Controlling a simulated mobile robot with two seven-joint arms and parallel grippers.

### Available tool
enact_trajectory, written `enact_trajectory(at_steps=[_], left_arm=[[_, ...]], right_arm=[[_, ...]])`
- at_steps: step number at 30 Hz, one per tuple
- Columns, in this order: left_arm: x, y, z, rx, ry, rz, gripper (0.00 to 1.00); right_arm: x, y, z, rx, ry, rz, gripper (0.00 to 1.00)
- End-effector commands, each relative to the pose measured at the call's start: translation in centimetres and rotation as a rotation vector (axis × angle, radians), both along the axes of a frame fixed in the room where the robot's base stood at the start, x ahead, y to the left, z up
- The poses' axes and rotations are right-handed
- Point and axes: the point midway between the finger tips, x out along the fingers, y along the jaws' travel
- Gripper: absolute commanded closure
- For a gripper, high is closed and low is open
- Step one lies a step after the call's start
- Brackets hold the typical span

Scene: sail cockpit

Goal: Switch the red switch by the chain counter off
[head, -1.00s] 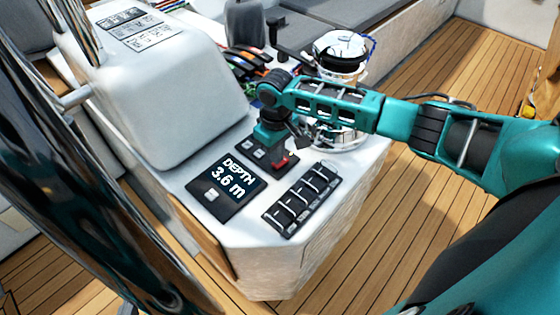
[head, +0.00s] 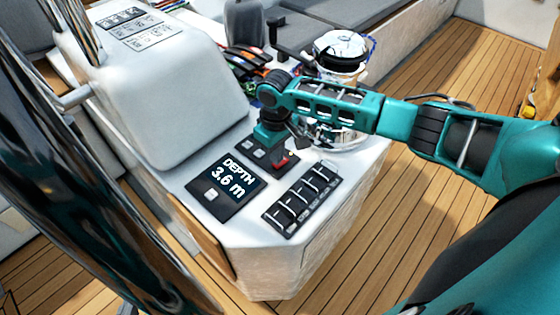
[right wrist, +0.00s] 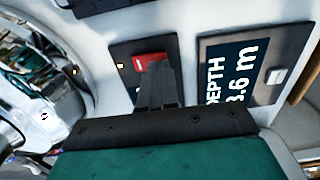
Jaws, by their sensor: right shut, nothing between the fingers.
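The red switch (head: 281,162) sits on a small dark panel (head: 262,153) on the white console, partly covered by my right gripper (head: 276,144). In the right wrist view the red switch (right wrist: 148,60) shows just beyond the fingertips. My right gripper (right wrist: 157,70) is shut and empty, its tips overlapping the switch's edge in that view. Whether they touch it is hard to tell. The panel's small readout is mostly hidden behind the fingers. My left gripper is not in view.
A depth display (head: 226,186) reading 3.6 m lies left of the panel. A row of several black rocker switches (head: 301,198) lies in front. A chrome winch (head: 341,52) stands behind. A dark wheel rim (head: 100,170) crosses the left side.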

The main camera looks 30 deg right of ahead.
Motion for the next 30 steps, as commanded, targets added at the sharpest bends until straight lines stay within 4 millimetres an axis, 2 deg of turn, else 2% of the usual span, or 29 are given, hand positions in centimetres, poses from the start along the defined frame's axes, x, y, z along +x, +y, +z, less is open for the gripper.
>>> enact_trajectory(at_steps=[30], left_arm=[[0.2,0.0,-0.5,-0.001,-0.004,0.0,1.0]], right_arm=[[0.0,0.0,-1.6,0.001,0.001,-0.001,1.0]])
